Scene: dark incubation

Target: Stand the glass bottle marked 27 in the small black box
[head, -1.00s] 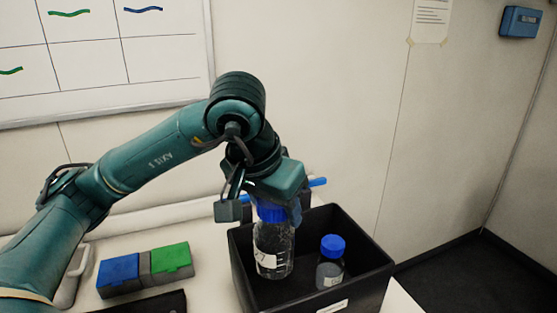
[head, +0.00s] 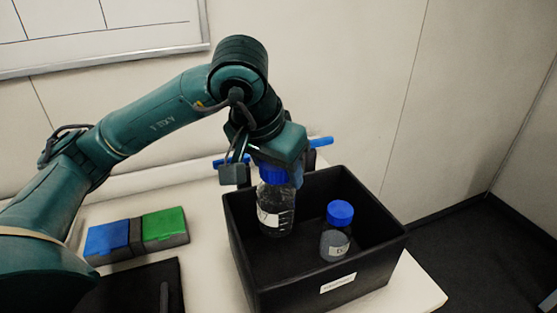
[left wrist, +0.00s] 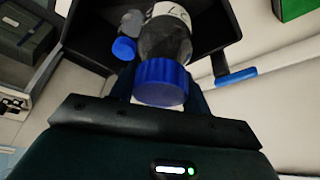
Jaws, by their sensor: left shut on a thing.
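A clear glass bottle (head: 275,212) with a blue cap is upright inside the small black box (head: 237,250), toward its back left. My left gripper (head: 278,178) is above it, shut on the cap. The left wrist view shows the blue cap (left wrist: 163,82) close up and part of the label (left wrist: 170,14), with digits that look like 27, cut off and turned over. I cannot tell whether the base touches the box floor. My right gripper is not in view.
A smaller blue-capped bottle (head: 337,240) stands in the box, right of the held bottle and apart from it. Blue and green cases (head: 165,228) lie on the bench to the left. A blue rod (head: 320,142) shows behind the gripper.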

